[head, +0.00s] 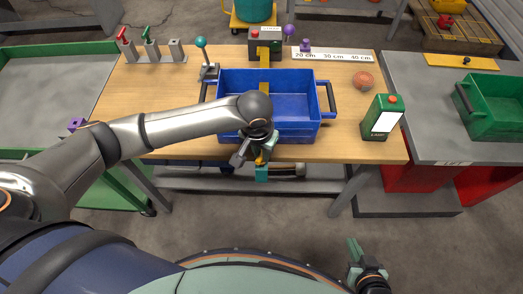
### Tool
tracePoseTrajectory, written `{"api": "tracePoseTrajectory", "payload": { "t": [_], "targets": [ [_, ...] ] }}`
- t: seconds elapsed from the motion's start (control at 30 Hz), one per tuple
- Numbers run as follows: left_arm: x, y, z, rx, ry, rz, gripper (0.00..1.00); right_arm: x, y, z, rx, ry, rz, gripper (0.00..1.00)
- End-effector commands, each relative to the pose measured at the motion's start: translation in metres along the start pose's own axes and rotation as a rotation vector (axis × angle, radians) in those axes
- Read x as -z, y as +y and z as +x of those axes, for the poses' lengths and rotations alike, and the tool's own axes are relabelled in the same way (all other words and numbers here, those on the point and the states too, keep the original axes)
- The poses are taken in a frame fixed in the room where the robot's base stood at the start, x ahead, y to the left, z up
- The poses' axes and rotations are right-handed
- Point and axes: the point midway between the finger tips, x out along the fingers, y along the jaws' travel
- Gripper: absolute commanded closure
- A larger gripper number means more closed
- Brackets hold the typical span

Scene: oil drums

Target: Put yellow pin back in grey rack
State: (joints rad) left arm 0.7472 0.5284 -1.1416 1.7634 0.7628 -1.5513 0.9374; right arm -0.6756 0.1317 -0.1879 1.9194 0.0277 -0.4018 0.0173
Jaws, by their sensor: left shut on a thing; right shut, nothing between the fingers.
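The grey rack (153,58) stands at the back left of the wooden table. It holds a red pin (124,35) and a green pin (149,35); its right-hand grey block (176,46) has no pin showing. My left gripper (262,170) hangs at the table's front edge, before the blue crate, well to the front and right of the rack. It is shut on a yellow piece, apparently the yellow pin (263,158), mostly hidden by the gripper. My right gripper (354,248) is shut and empty, low at the bottom right, away from the table.
A blue crate (309,132) stands mid-table, partly behind my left wrist. A teal-knobbed lever (202,55) stands between rack and crate. A button box (266,42), ruler strip (335,56), orange ball (363,81) and green can (381,118) are also there. The table's left part is clear.

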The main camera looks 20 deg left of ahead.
Motion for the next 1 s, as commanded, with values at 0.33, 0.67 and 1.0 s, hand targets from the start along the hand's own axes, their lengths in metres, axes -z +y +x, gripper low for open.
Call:
{"api": "tracePoseTrajectory", "payload": {
  "t": [0.33,0.67,1.0],
  "targets": [
    [0.002,0.0,-0.011,-0.001,0.0,0.0,1.0,0.008,0.001,-0.008,-0.003,0.001,0.0,1.0],
    [0.004,0.0,-0.028,-0.001,-0.001,-0.001,1.0,0.025,0.0,-0.025,-0.004,0.001,0.0,1.0],
    [0.007,0.0,-0.046,0.0,0.0,0.0,1.0,0.042,-0.001,-0.041,-0.005,0.0,0.0,1.0]
  ]
}}
